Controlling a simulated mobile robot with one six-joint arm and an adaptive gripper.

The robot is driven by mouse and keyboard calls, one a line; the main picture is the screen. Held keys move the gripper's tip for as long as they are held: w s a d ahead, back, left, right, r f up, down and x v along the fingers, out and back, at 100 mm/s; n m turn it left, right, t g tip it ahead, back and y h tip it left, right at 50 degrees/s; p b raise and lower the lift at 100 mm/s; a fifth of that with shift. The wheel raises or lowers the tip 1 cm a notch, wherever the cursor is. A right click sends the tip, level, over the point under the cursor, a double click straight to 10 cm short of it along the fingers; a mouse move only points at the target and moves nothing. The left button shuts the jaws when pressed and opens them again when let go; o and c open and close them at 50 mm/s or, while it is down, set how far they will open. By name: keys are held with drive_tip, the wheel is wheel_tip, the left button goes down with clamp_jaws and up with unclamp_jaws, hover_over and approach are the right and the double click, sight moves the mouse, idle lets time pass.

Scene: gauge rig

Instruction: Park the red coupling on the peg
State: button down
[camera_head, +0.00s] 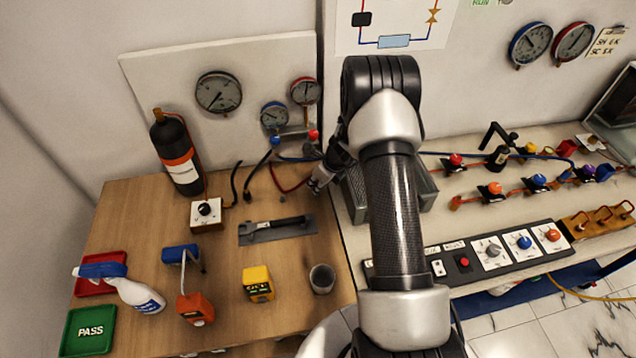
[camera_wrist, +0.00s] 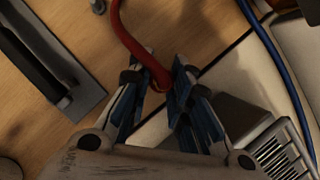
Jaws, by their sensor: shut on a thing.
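My gripper (camera_head: 318,183) is low over the wooden bench, near its right edge and beside my arm. In the wrist view my gripper (camera_wrist: 157,92) is shut on the end of the red hose, where the red coupling (camera_wrist: 160,80) shows between the fingertips. The coupling's lower part is hidden by the fingers. The red hose (camera_head: 283,183) runs from the gauge manifold towards my gripper. A small grey stub, likely the peg (camera_head: 283,197), stands on the bench left of my gripper. It also shows at the top of the wrist view (camera_wrist: 97,6), apart from the coupling.
A grey tray with a dark tool (camera_head: 278,229) lies left of my gripper. A grey basket (camera_head: 424,192) stands to the right, partly behind my arm. A blue hose (camera_wrist: 275,60) passes on the right. The gauge manifold (camera_head: 292,133) is behind; a cup (camera_head: 321,278) stands in front.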

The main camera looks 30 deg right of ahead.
drive_tip(key=shift+f+b, duration=0.85)
drive_tip(key=shift+f, duration=0.25)
drive_tip(key=shift+f, duration=0.15)
drive_tip(key=c, duration=1.6)
unclamp_jaws()
drive_tip(key=shift+c, duration=0.2)
drive_tip(key=shift+o, duration=0.4)
drive_tip(key=o, duration=0.5)
drive_tip(key=v, duration=1.2)
